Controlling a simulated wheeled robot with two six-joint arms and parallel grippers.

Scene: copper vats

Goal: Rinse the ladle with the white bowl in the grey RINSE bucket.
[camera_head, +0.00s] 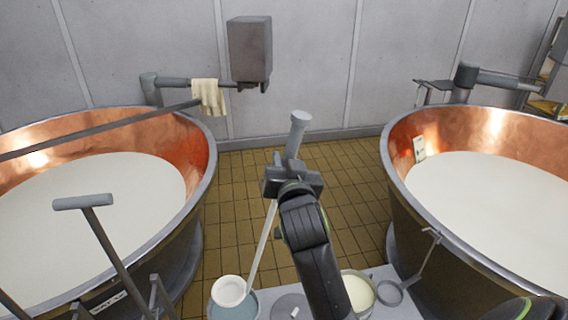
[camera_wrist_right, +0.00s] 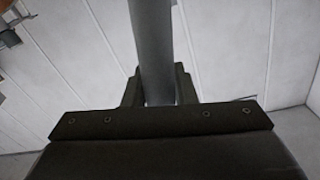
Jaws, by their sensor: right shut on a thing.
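My right gripper (camera_head: 291,178) is shut on the grey handle (camera_head: 298,130) of the ladle. The right wrist view also shows the handle (camera_wrist_right: 155,50) between the fingers. The ladle tilts down and left along a thin pale shaft (camera_head: 262,243) to its white bowl (camera_head: 229,291). The bowl lies over the back-left part of the grey bucket (camera_head: 254,297), which holds blue-grey liquid (camera_head: 235,308). I cannot tell whether the bowl touches the liquid. The bucket is cut off by the bottom edge and no label shows. My left gripper is not in view.
Copper vats of white liquid stand left (camera_head: 100,195) and right (camera_head: 490,190). A grey lid (camera_head: 288,306) and a container of cream liquid (camera_head: 357,290) sit right of the bucket. A grey T-handled tool (camera_head: 105,235) stands at the left. Tiled floor (camera_head: 345,190) lies open between the vats.

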